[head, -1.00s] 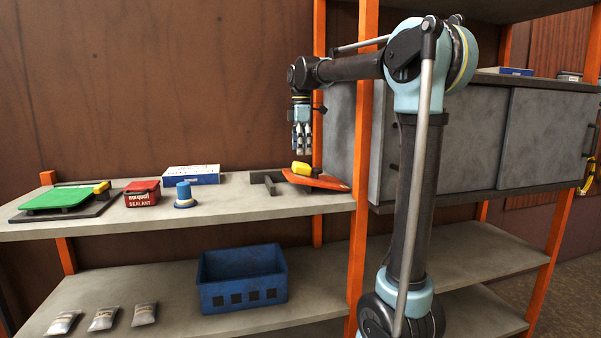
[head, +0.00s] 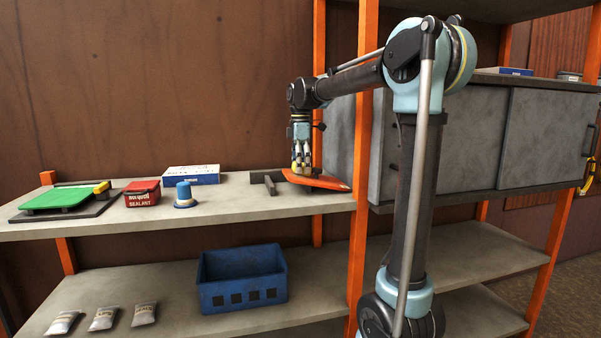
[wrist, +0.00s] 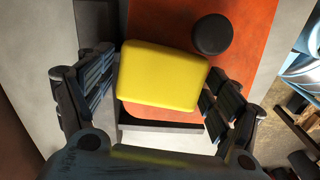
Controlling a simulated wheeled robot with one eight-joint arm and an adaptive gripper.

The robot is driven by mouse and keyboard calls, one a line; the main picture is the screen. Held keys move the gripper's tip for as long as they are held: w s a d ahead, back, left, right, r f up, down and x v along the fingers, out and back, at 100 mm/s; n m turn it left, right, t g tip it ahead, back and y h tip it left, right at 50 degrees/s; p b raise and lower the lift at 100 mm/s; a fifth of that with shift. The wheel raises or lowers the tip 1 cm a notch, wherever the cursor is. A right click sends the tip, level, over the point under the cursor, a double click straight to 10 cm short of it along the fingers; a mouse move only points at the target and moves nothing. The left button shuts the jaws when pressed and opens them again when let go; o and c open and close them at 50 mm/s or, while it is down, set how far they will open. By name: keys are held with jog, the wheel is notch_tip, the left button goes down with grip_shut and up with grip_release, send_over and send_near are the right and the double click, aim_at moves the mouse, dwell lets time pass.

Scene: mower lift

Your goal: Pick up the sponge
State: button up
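The yellow sponge (wrist: 162,77) lies on an orange board (wrist: 145,20) in the wrist view, a little askew between my fingers. In the head view the orange board (head: 325,182) rests on the upper shelf, and the sponge is mostly hidden behind my fingers. My gripper (head: 301,170) points down over the board. In the wrist view my gripper (wrist: 160,95) is open, with a finger on each side of the sponge. The right finger is close to the sponge's edge; I cannot tell whether it touches.
A black round knob (wrist: 212,34) stands on the board beside the sponge. A dark bracket (head: 267,181) is left of the board. An orange post (head: 362,150) and grey cabinet (head: 440,140) stand to the right. A blue-capped container (head: 184,193) is farther left.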

jog(key=c, duration=0.6)
jog(key=shift+o, duration=0.2)
